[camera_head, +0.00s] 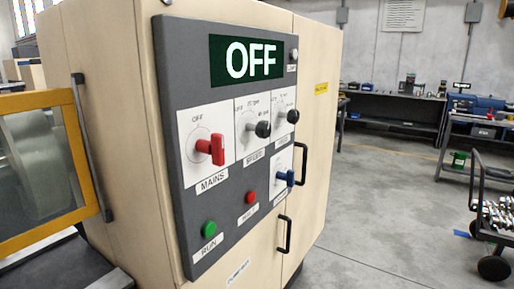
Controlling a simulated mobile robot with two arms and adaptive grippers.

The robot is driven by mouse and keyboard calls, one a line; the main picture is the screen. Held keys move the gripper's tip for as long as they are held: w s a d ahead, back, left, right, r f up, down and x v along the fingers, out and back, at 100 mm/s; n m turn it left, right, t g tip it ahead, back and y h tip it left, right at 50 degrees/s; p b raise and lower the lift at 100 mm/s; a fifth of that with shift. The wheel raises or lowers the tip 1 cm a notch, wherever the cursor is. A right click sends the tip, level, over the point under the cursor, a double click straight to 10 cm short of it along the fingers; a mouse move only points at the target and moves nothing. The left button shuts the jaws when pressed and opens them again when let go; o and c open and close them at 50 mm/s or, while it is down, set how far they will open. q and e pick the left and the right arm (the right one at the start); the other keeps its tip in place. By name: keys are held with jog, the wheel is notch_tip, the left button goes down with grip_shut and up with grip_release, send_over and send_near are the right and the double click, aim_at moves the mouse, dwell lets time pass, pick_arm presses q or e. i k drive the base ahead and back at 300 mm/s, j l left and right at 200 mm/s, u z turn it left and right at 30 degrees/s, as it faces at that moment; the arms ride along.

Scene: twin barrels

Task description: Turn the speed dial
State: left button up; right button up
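The grey control panel (178,60) is on the front of a beige cabinet, with a lit display (246,60) reading OFF. A black-knobbed dial (263,129) sits on a white plate in the middle, with small rpm-like markings; the label under it looks like SPEED but is blurred. A second black-knobbed dial (293,116) is just right of it, its label too small to read. The red MAINS switch (215,149) is to the left, its handle pointing right. Neither of my grippers is in view, so nothing touches the dials.
A green RUN button (209,228), a red button (251,197) and a blue-handled switch (285,178) are lower on the panel. Black door handles (284,234) stick out at right. A yellow-framed guard (72,150) stands left. A cart (494,222) is far right; the floor between is clear.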

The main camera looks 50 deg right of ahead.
aim_at(262, 130)
jog(key=z, duration=1.65)
